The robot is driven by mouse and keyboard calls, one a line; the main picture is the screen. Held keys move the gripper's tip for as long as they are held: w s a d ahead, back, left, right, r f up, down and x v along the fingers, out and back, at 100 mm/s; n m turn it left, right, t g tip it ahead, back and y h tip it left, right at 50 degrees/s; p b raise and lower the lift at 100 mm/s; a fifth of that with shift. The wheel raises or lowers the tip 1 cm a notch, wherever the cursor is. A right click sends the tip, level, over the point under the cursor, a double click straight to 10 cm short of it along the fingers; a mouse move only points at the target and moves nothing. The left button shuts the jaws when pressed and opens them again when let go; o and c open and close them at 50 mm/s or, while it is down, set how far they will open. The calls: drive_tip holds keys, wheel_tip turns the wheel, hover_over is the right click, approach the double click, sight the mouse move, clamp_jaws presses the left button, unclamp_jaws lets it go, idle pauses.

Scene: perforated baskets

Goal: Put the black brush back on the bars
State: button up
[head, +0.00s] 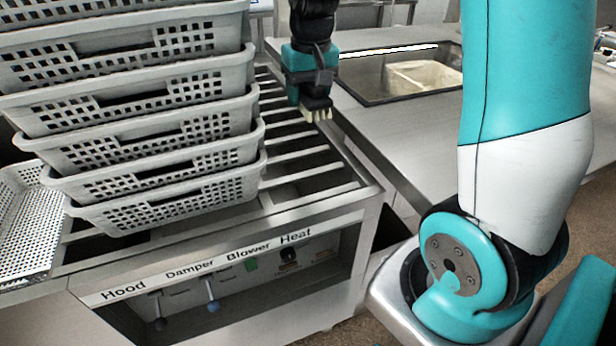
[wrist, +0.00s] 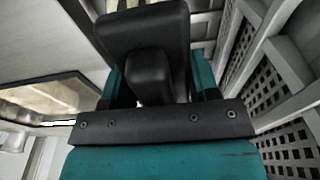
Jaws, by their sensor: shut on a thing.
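The black brush (head: 317,103) has pale bristles that point down. It is in my gripper (head: 308,86), which is shut on it, over the right part of the metal bars (head: 302,154) in the head view. In the wrist view the black brush (wrist: 145,28) fills the top middle, between the teal fingers of my gripper (wrist: 155,85). The bars run in a row across the top of the machine. I cannot tell whether the bristles touch a bar or hang just above.
A tall stack of grey perforated baskets (head: 165,192) stands left of the brush on the bars. A counter with a sink (head: 405,75) is on the right. The machine's front panel (head: 215,268) has labelled controls. The bars right of the stack are clear.

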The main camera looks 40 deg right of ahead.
sight(307, 174)
wheel_tip(307, 174, down, 18)
idle(0.4)
drive_tip(key=shift+f+b, duration=0.1)
drive_tip(key=shift+b, duration=0.25)
drive_tip(key=shift+f, duration=0.15)
drive_tip(key=o, duration=1)
drive_tip(key=r, duration=0.4)
drive_tip(key=s+r, duration=0.1)
drive_tip(key=r, duration=0.7)
drive_tip(key=shift+s+a+r+p, duration=0.2)
drive_tip(key=shift+s+a+p, duration=0.05)
drive_tip(key=shift+p, duration=0.1)
